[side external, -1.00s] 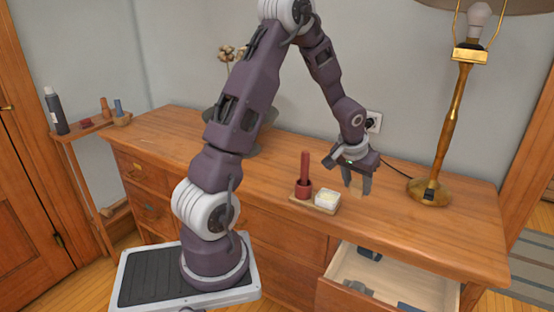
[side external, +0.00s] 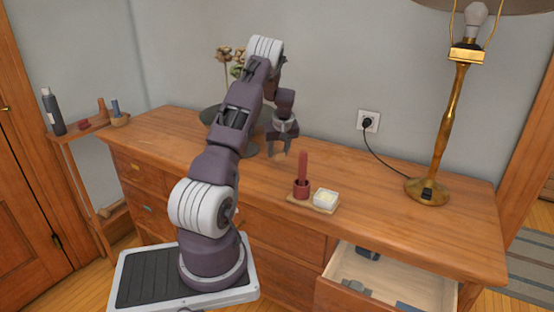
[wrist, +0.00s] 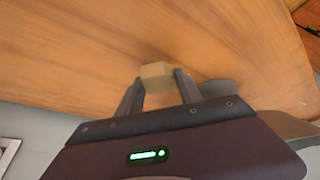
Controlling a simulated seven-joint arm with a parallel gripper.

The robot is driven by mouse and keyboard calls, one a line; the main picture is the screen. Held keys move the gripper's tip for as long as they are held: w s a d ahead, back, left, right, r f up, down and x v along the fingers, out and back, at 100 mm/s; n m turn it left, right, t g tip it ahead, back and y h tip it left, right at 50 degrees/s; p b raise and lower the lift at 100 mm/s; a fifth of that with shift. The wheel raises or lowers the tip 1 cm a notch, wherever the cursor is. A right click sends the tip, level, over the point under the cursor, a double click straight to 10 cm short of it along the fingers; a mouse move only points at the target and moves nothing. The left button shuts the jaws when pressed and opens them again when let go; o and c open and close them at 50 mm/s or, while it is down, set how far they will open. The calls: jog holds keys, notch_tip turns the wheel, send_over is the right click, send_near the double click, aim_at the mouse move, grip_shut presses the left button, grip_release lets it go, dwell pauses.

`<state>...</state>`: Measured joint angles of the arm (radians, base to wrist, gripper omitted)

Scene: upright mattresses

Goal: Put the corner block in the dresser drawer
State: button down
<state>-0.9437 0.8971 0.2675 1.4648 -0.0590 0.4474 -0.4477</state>
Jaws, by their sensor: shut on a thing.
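My gripper (side external: 279,149) is above the dresser top, left of the red candle. In the wrist view my gripper (wrist: 157,88) is shut on a small tan wooden block (wrist: 156,72), which I take to be the corner block. The block (side external: 279,156) is small and partly hidden by the fingers in the side view. It is held over the wood, but I cannot tell how high. The dresser drawer (side external: 431,289) stands open at the front right, with several dark objects inside.
A dark round plate (side external: 213,115) is behind my arm.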

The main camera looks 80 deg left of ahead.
aim_at(278, 159)
jog(key=shift+f, duration=1.75)
jog(key=shift+f, duration=0.15)
jog(key=c, duration=0.8)
grip_release()
